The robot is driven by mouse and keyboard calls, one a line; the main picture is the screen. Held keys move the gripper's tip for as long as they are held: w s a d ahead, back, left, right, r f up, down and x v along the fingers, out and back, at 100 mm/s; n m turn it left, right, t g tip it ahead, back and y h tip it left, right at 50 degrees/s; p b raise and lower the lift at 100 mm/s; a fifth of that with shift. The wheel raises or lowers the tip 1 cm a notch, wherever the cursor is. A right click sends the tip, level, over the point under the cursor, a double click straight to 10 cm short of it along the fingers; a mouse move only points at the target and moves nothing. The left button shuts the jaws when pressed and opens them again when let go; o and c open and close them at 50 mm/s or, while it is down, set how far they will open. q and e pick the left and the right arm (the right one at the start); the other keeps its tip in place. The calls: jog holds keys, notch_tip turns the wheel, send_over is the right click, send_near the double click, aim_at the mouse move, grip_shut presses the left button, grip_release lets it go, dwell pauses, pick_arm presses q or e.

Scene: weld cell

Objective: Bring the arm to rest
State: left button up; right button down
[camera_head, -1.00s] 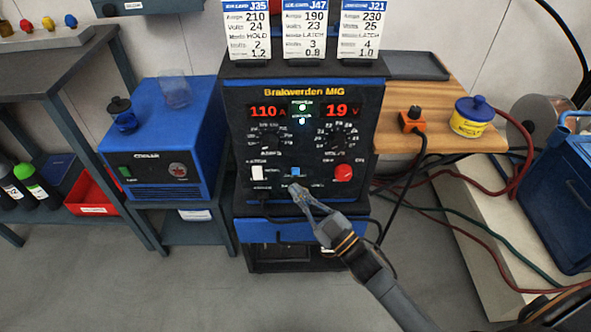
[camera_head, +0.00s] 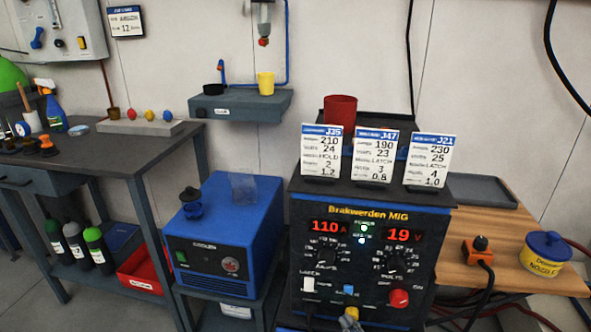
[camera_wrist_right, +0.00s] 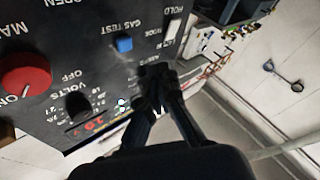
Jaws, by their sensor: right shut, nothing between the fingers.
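The red knob (camera_wrist_right: 25,82) is off to the left there. The displays (camera_head: 365,233) read 110 A and 19 V. My left gripper is not in view.
A blue cooler (camera_head: 225,245) stands left of the machine. Three cards (camera_head: 372,157) and a red cup (camera_head: 340,113) are on top of it. A wooden bench (camera_head: 505,235) with an orange plug (camera_head: 478,250) and a yellow tub (camera_head: 545,258) is on the right.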

jog(key=s+d+f+m+g+h, duration=0.3)
jog(key=f+g+h, duration=0.1)
jog(key=f, duration=0.5)
jog(key=s+d+f+m+g+h, duration=0.2)
jog(key=s+f+m+g+h, duration=0.15)
jog(key=f, duration=0.55)
jog(key=s+f+m+g+h+p, duration=0.1)
jog(key=s+f+g+p, duration=0.4)
jog(key=s, duration=0.6)
jog(key=s+f+m+g+p, duration=0.1)
jog(key=s+f+g+p, duration=0.35)
jog(key=s+f, duration=0.45)
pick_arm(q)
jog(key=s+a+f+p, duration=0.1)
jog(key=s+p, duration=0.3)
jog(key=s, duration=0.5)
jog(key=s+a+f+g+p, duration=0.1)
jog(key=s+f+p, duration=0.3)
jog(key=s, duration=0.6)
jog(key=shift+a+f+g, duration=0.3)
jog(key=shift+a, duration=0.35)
pick_arm(e)
jog(key=s+d+g, duration=0.1)
jog(key=s+d, duration=0.2)
jog(key=s, duration=1.1)
jog(key=shift+s+f, duration=0.15)
jog(key=shift+s, duration=0.25)
